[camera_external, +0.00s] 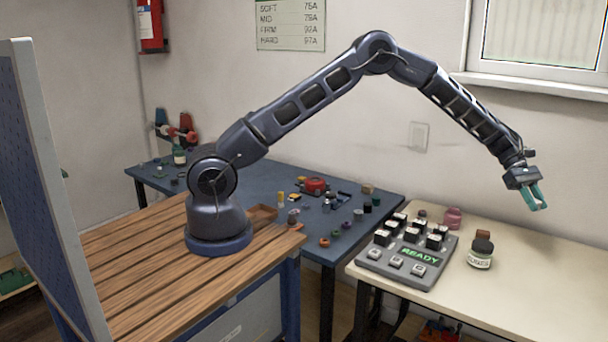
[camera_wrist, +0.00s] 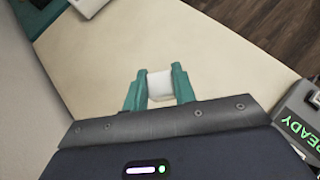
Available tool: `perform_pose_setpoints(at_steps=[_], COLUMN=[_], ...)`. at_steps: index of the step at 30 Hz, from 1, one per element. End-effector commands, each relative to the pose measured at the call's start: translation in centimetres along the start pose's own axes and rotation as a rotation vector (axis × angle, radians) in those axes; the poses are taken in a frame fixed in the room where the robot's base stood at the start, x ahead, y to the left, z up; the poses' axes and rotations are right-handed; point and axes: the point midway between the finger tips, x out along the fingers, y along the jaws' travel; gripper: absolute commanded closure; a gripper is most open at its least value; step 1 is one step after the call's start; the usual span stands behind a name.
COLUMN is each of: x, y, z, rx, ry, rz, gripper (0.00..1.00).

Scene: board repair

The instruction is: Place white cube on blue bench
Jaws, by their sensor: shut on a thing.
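My gripper (camera_external: 535,197) is raised above the right part of the cream table, away from the blue bench. In the wrist view my gripper (camera_wrist: 158,88) has its teal fingers on both sides of a white cube (camera_wrist: 160,84), shut on it. In the external view the cube is too small to make out between the fingers. The blue bench (camera_external: 342,266) stands left of the cream table, with many small things on it.
My arm's base stands on a wooden-topped table (camera_external: 150,265). The bench's front right has some bare room.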

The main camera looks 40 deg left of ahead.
Motion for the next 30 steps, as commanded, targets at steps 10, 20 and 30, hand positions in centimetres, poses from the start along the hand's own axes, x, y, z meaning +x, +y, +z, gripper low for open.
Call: perform_pose_setpoints(at_steps=[10,20,30], x=[-13.4,-25.9,-38.2], y=[0.9,-1.2,-6.8], z=[-10.3,-19.7,-28.8], rx=[-0.24,-0.463,-0.689], ry=[0.002,0.001,0.001], rz=[0.315,0.608,0.904], gripper=[0.98,0.98,0.98])
